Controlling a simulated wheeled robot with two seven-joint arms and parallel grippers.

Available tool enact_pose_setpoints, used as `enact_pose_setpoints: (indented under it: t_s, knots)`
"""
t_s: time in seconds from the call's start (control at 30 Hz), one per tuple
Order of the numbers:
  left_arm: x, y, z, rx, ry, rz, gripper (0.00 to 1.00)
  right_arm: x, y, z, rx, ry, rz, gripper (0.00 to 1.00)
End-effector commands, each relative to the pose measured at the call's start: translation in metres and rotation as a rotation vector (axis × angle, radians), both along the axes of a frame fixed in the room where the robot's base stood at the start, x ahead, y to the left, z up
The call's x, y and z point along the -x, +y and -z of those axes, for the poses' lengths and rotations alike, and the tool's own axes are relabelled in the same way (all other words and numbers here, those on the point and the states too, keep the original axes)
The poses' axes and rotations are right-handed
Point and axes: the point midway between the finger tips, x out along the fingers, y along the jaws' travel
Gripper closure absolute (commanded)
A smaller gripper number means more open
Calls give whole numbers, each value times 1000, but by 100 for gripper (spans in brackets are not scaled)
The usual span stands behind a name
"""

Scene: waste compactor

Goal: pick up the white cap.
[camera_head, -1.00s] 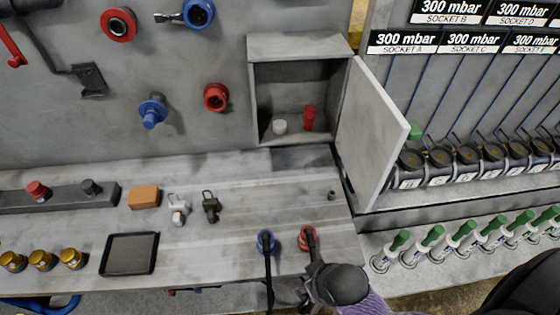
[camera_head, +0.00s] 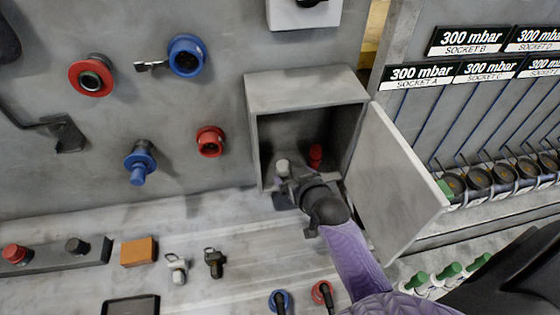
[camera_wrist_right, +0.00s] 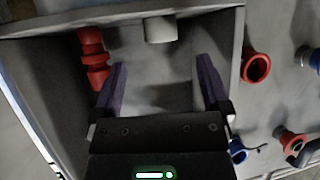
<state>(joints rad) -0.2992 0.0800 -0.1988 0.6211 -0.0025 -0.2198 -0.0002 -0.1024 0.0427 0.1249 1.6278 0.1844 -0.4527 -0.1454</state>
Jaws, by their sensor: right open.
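The white cap (camera_head: 283,166) stands inside the open grey cabinet, near its left side. It also shows in the right wrist view (camera_wrist_right: 161,29), beyond the fingertips and roughly between them. My right gripper (camera_wrist_right: 160,85) is open and empty at the mouth of the cabinet; it also shows in the head view (camera_head: 290,182), just in front of and below the cap. The gripper and the cap look apart. My left gripper is not in view.
A red fitting (camera_head: 315,156) stands beside the cap in the cabinet (camera_head: 305,88). The cabinet's door (camera_head: 395,185) is swung open to the right. Red (camera_head: 210,141) and blue (camera_head: 139,165) connectors stick out of the wall at left.

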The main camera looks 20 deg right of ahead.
Motion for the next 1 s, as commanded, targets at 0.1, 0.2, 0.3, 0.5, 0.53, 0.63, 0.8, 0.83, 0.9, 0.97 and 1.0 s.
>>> enact_pose_setpoints:
  t_s: [0.1, 0.2, 0.3, 0.5, 0.53, 0.63, 0.8, 0.83, 0.9, 0.97, 1.0]
  knots:
    - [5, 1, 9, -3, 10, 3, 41, -16, -1, 10, 0, 1, 0, 3]
    - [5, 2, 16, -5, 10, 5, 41, -35, -1, 18, 0, 0, -1, 3]
    - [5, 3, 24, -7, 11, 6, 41, -52, -2, 28, -1, 2, -1, 3]
    - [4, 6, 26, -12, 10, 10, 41, -62, -2, 30, 0, 2, -1, 3]
    - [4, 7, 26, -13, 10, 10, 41, -62, -2, 30, 0, 2, -1, 3]
    - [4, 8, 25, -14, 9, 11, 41, -62, -2, 30, 0, 2, -1, 7]
    - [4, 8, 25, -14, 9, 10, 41, -62, -2, 30, 0, 2, -1, 43]
    - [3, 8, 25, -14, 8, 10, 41, -62, -2, 30, 0, 2, -1, 50]
    - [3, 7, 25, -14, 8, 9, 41, -62, -2, 30, 0, 2, -1, 65]
    - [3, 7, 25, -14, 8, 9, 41, -62, -2, 30, 0, 3, -1, 77]
    - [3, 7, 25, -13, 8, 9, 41, -62, -2, 30, 0, 3, -1, 86]
